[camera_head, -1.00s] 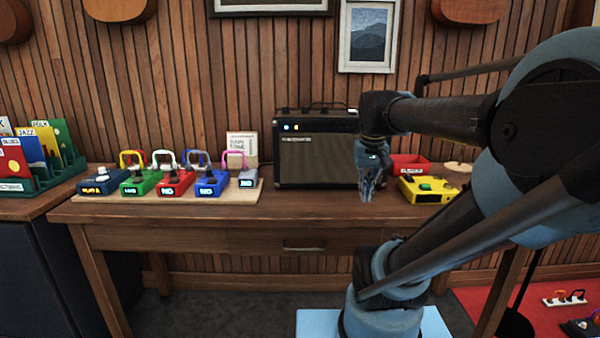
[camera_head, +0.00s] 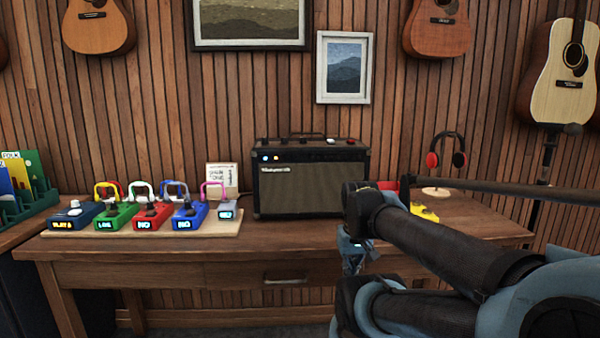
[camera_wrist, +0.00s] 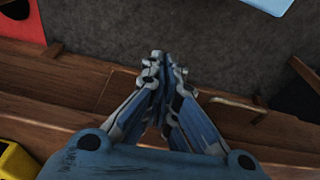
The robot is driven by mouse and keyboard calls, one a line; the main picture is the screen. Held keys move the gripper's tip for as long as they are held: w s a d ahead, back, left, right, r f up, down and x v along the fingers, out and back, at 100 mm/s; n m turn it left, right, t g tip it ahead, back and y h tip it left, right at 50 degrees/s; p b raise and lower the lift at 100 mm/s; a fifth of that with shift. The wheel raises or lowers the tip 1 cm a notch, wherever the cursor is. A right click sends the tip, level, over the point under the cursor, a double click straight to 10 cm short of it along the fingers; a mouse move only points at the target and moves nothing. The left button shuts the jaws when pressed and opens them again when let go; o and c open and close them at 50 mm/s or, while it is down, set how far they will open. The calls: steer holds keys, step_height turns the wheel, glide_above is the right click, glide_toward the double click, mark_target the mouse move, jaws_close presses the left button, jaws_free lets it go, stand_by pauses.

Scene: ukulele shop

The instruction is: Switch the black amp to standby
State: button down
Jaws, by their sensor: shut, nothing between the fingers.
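The black amp (camera_head: 312,187) stands upright at the back of the wooden desk, against the wall. A pale blue light and a yellow light (camera_head: 276,158) glow at the upper left of its front. A white switch (camera_head: 331,140) and a red switch (camera_head: 350,141) sit on its top, near the right end. Their positions are too small to read. My gripper (camera_head: 352,262) is low in front of the desk's front edge, to the right of and below the amp, apart from it. In the wrist view my gripper (camera_wrist: 163,68) is shut and empty.
A board (camera_head: 68,233) with several coloured pedals lies left of the amp. A yellow pedal (camera_head: 424,212) is partly hidden behind my arm. A card (camera_head: 221,178) leans beside the amp. The desk before the amp is clear.

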steer(key=w+r+n, duration=0.3)
steer(key=w+r, duration=0.3)
steer(key=r, duration=0.4)
steer(key=w+r+n+g, duration=0.1)
steer(key=w+r+n, duration=0.2)
steer(key=w+r, duration=0.5)
steer(key=w+r+n, duration=0.2)
steer(key=w+r, duration=0.3)
steer(key=r, duration=0.6)
step_height(320, 180, up, 19)
steer(key=n+g, duration=0.1)
steer(key=n, duration=0.8)
glide_above(326, 142)
steer(key=s, duration=0.1)
steer(key=shift+a, duration=0.1)
step_height(326, 142, down, 14)
steer(key=shift+f, duration=0.3)
steer(key=shift+s+r, duration=0.15)
